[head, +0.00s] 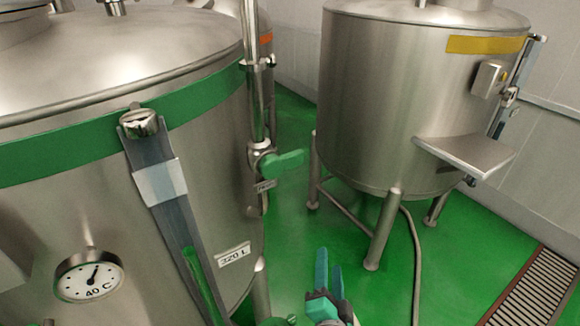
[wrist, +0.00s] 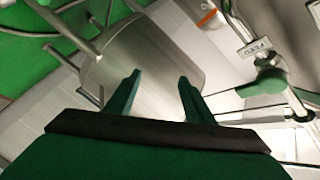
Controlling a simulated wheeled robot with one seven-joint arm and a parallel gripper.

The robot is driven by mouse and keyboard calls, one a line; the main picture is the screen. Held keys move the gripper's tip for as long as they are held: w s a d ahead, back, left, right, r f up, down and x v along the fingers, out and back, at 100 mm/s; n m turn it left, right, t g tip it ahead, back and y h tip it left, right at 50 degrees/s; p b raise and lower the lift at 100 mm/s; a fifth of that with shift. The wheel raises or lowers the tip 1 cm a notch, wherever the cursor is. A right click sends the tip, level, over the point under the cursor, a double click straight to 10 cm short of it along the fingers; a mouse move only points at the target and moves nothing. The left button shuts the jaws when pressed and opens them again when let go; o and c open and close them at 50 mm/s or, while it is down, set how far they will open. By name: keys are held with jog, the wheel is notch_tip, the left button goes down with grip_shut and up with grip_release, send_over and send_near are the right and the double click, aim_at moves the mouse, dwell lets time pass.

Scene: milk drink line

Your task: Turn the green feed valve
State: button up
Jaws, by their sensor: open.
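The green feed valve (head: 287,160) is a lever handle on a vertical steel pipe at the right side of the near green-banded tank. The lever points right, roughly level, in the head view. In the wrist view the valve (wrist: 262,84) is at the right, beside a small tag that seems to read FEED. My gripper (head: 330,262) is at the bottom centre of the head view, lower and to the right of the valve. Its fingers (wrist: 160,80) are apart with nothing between them. The lever lies outside the fingers and does not touch them.
The near tank (head: 215,150) with its gauge (head: 90,276) and sight-glass strip fills the left. A yellow-banded tank (head: 365,100) on legs, with a steel shelf (head: 465,153), stands at the back right. A hose (head: 416,260) and drain grate (head: 535,295) lie on the green floor.

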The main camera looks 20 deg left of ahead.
jog(key=w+a+r+m+y, duration=0.1)
jog(key=w+a+r, duration=0.2)
jog(key=r, duration=0.3)
jog(key=w+a+r+m+y, duration=0.1)
jog(key=w+a+r+y, duration=0.15)
jog(key=r, duration=0.25)
jog(key=m+y, duration=0.2)
send_near(294, 162)
jog(key=shift+g+h, duration=0.25)
jog(key=shift+g, duration=0.05)
jog(key=x, duration=0.4)
jog(key=shift+w+a+r, duration=0.1)
jog(key=shift+r, duration=0.2)
jog(key=x, duration=1)
jog(key=shift+w+a, duration=0.15)
jog(key=shift+w, duration=0.15)
jog(key=shift+f, duration=0.1)
jog(key=shift+s+a+n, duration=0.1)
jog(key=shift+n, duration=0.2)
jog(key=shift+c, duration=0.5)
grip_shut()
